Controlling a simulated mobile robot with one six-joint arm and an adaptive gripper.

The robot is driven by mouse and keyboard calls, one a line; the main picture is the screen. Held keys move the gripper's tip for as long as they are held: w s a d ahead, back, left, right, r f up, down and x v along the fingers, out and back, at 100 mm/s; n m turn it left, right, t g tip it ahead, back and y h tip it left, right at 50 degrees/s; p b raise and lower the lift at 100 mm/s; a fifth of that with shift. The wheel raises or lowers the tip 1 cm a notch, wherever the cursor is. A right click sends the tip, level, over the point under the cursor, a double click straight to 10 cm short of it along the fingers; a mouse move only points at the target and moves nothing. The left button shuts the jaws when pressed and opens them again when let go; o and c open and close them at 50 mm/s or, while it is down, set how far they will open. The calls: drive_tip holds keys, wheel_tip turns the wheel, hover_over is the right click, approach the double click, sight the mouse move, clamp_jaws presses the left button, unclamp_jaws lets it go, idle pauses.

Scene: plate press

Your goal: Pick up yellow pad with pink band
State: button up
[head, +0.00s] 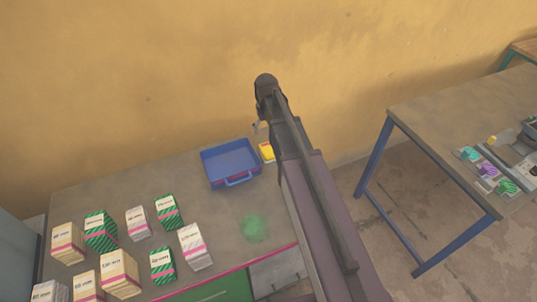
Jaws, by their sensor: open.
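A small yellow pad (266,150) lies on the grey table just right of the blue tray, close to the wall. A reddish strip shows along its edge; the band is too small to make out clearly, and my arm hides part of its right side. My gripper (260,127) shows only as a small part at the left of my arm, just above the pad in the picture. It is open, and nothing shows in it. Most of it is hidden by my arm.
The blue tray (230,163) looks empty. Several banded cream, white and green-striped stacks, such as this cream one (119,273), stand at the left. A translucent green round spot (253,228) shows on the grey table (180,178). A second table (440,118) stands right.

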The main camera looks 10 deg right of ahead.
sight(268, 148)
drive_tip(key=shift+f+b, duration=3.05)
drive_tip(key=shift+f, duration=0.35)
drive_tip(key=shift+d+f+b, duration=0.2)
drive_tip(key=shift+f+b, duration=2.4)
drive_tip(key=c, duration=1)
